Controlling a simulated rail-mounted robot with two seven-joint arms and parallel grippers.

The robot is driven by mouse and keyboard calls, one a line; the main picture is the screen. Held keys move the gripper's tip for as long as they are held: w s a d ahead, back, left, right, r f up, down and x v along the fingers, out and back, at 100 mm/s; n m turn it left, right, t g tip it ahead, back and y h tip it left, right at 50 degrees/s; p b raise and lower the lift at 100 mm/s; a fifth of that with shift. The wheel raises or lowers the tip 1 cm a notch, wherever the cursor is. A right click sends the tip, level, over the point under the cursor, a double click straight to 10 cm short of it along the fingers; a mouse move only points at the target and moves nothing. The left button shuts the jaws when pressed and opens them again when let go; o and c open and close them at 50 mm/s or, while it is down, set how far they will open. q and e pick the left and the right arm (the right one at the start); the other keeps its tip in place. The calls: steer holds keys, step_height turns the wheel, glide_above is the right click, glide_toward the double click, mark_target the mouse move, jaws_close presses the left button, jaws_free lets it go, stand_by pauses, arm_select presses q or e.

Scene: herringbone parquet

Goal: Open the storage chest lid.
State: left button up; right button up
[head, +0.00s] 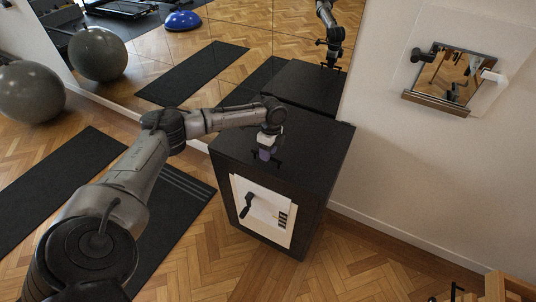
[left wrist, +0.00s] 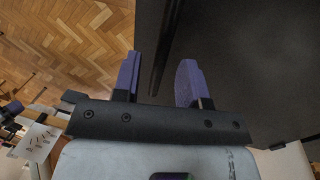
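The storage chest (head: 225,200) is a black box with a flat dark lid (head: 318,140), which looks closed. A pale panel (head: 275,208) is on its front. My left gripper (head: 267,158) points down over the lid, toward its front left part. In the left wrist view the two purple fingers of my left gripper (left wrist: 160,82) are apart. A thin dark strip (left wrist: 163,45) runs along the lid's side between them; I cannot tell whether the fingers touch it. The dark lid also fills the right of that view (left wrist: 250,60). My right gripper is not clearly seen.
A mirror wall behind reflects the chest (head: 305,85) and my arm. Black mats (head: 65,180) and a grey ball (head: 30,92) lie on the parquet at left. A framed piece (head: 450,80) hangs on the right wall. Floor in front of the chest is clear.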

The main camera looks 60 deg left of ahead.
arm_select(q)
steer(key=shift+f, duration=0.3)
jaws_close()
stand_by(0.3)
